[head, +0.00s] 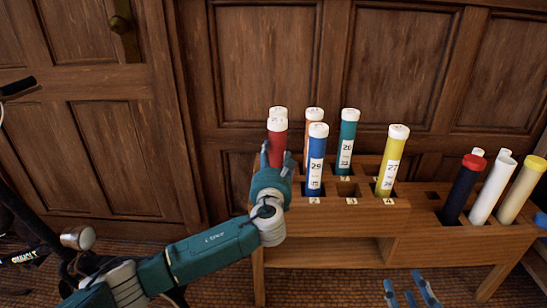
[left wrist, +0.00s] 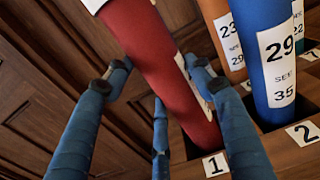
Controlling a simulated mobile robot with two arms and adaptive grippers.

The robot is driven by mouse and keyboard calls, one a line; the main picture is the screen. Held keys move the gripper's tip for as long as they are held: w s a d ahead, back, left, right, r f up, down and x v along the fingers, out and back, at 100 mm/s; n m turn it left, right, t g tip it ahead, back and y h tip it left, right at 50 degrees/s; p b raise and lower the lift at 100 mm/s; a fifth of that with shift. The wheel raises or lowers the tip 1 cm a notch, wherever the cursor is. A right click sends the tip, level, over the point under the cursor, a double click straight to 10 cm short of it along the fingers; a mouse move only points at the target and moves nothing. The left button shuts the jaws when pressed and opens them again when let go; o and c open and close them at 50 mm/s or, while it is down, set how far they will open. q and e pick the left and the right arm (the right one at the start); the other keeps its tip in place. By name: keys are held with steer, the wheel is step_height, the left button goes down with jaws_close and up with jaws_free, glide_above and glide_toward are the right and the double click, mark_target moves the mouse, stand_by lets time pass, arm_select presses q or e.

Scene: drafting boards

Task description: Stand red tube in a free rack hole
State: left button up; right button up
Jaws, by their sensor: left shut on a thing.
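The red tube (head: 277,142) with a white cap is upright or nearly so at the left end of the wooden rack (head: 310,215). My left gripper (head: 275,163) is shut on it; in the left wrist view the red tube (left wrist: 165,75) passes between the fingers (left wrist: 158,80). Its lower end is by the label 1 hole at the front left; whether it is inside the hole is unclear. A free front hole (head: 347,189) shows between the blue tube (head: 315,165) and the yellow tube (head: 390,165). My right gripper (head: 410,290) is open and empty at the bottom.
An orange tube (head: 313,128) and a teal tube (head: 347,140) stand in the back row. Another white cap (head: 278,112) shows behind the red tube. A lower rack section at right holds a navy tube (head: 463,190), a white tube (head: 492,190) and a cream tube (head: 521,190).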

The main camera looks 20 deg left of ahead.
stand_by(0.3)
arm_select(q)
steer(key=o, duration=1.4)
steer(key=shift+f, duration=0.15)
steer(key=shift+s, duration=0.1)
steer(key=v, duration=1.1)
steer(key=shift+s, duration=0.4)
steer(key=shift+d, duration=0.1)
